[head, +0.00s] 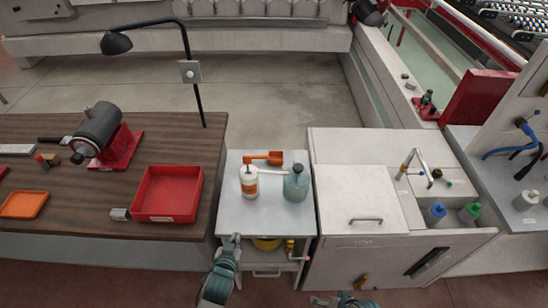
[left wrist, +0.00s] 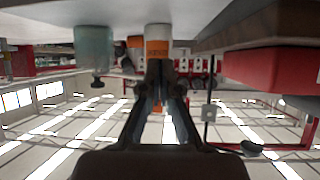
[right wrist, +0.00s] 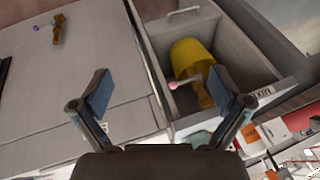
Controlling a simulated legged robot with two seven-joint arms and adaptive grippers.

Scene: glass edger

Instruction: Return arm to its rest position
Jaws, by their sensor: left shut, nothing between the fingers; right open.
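My left gripper (head: 236,239) is at the front edge of the small white cart top (head: 240,215) in the head view. In the left wrist view its fingers (left wrist: 160,68) are together and empty, in line with a white bottle with an orange label (left wrist: 158,48). That bottle stands on the cart in the head view (head: 249,182), apart from the gripper. My right gripper (head: 345,299) is low at the bottom edge of the head view, in front of the white cabinet. In the right wrist view its fingers (right wrist: 163,98) are spread and empty.
A teal bottle (head: 296,183) and an orange tool (head: 262,158) are also on the cart. A yellow container (right wrist: 188,57) sits in a compartment below. A red tray (head: 168,194) is on the wooden table at left. The white cabinet (head: 358,195) stands at right.

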